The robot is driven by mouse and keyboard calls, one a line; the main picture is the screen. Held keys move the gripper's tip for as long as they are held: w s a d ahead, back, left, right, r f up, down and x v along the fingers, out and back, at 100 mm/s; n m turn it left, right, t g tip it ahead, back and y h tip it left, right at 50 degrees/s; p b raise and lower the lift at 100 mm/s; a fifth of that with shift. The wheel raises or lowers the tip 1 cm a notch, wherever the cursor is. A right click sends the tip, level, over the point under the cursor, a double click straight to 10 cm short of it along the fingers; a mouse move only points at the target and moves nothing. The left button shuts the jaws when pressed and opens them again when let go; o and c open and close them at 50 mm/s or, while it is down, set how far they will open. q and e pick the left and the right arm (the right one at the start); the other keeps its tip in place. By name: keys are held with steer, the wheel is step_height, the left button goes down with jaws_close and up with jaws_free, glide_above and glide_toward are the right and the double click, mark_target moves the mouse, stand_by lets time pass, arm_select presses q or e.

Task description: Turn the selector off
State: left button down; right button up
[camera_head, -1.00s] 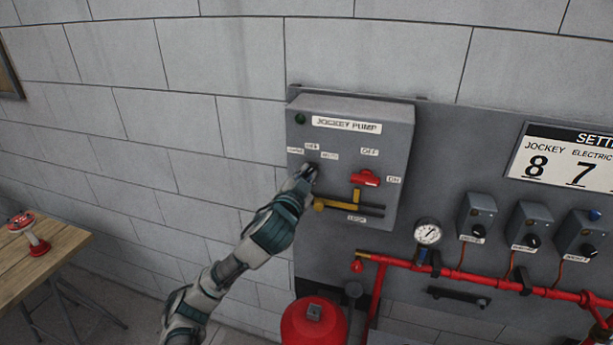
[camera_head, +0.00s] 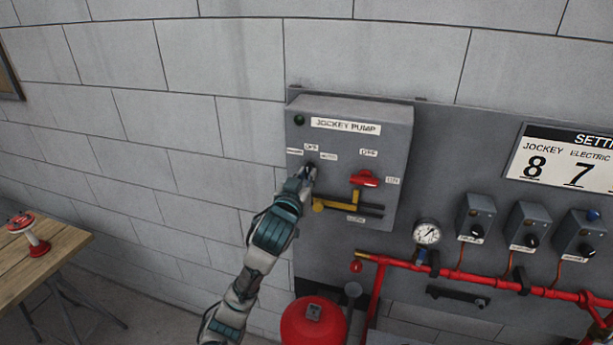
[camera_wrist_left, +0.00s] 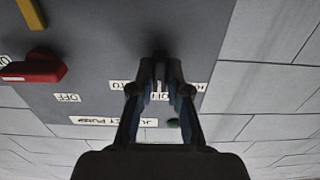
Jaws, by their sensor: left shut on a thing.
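The grey jockey pump box (camera_head: 395,120) is mounted on the wall panel. Its selector, a small dark knob (camera_head: 311,165), sits at the left of the box under small labels, one reading OFF. My left gripper (camera_head: 308,174) is at the selector, and its fingers cover part of it. In the left wrist view, which shows the box upside down, the gripper (camera_wrist_left: 160,72) is shut on the dark selector knob (camera_wrist_left: 160,55). The exact angle of the knob is hard to tell. My right gripper is not in view.
A red handle (camera_head: 364,179) and a yellow lever (camera_head: 340,203) are on the box just right of the gripper. A gauge (camera_head: 427,233), red pipes (camera_head: 455,274) and a red tank (camera_head: 314,322) are below. A wooden table (camera_head: 58,250) stands at left.

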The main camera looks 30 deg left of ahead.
arm_select(q)
steer(key=shift+f, duration=0.15)
steer(key=c, duration=1.1)
jaws_free()
steer(key=shift+c, duration=0.2)
steer(key=v, duration=0.7)
steer(key=shift+s, duration=0.15)
steer(key=shift+a+f, duration=0.1)
